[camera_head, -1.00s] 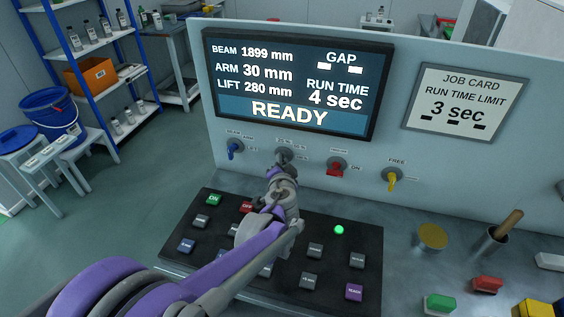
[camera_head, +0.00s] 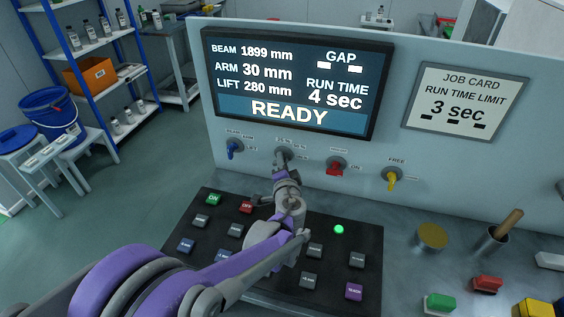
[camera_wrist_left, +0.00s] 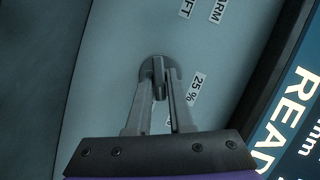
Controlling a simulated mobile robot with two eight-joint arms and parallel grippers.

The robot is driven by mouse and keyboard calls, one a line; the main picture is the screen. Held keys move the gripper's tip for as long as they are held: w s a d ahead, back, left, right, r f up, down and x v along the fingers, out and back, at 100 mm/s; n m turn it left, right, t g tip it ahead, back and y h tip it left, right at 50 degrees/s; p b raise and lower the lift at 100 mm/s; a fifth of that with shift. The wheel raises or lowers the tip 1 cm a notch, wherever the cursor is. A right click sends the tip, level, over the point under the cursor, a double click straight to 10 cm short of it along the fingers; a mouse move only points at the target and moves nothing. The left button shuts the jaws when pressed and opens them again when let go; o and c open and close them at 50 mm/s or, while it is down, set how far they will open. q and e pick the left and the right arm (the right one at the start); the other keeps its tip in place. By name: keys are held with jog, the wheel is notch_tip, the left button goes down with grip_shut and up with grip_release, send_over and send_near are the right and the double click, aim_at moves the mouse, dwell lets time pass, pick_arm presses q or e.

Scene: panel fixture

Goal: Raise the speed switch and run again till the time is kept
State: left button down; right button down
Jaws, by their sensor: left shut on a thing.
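The grey speed switch (camera_head: 284,153) sits on the upright panel below the screen, between a blue and a red switch. My left gripper (camera_head: 281,163) is at this switch. In the left wrist view the gripper (camera_wrist_left: 160,98) has its fingers either side of the switch lever (camera_wrist_left: 158,72), shut on it. A 25 % label shows beside it; the lever's exact setting is hard to tell. The screen (camera_head: 291,108) reads READY, RUN TIME 4 sec. The job card (camera_head: 464,103) reads RUN TIME LIMIT 3 sec. My right gripper is not in view.
A blue switch (camera_head: 233,150), a red switch (camera_head: 335,167) and a yellow switch (camera_head: 391,178) flank it. Below lies a black keypad (camera_head: 334,268) with a lit green lamp (camera_head: 339,229); my left arm covers part of it.

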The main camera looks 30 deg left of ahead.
pick_arm(q)
jog(key=m, duration=0.2)
jog(key=m+t+y+b, duration=0.1)
jog(key=m, duration=0.1)
jog(key=shift+f+y, duration=0.2)
jog(key=shift+y, duration=0.1)
jog(key=shift+m, duration=0.3)
jog(key=c, duration=0.9)
grip_release()
jog(key=v, duration=1.1)
jog(key=shift+f, duration=0.15)
jog(key=shift+a, duration=0.1)
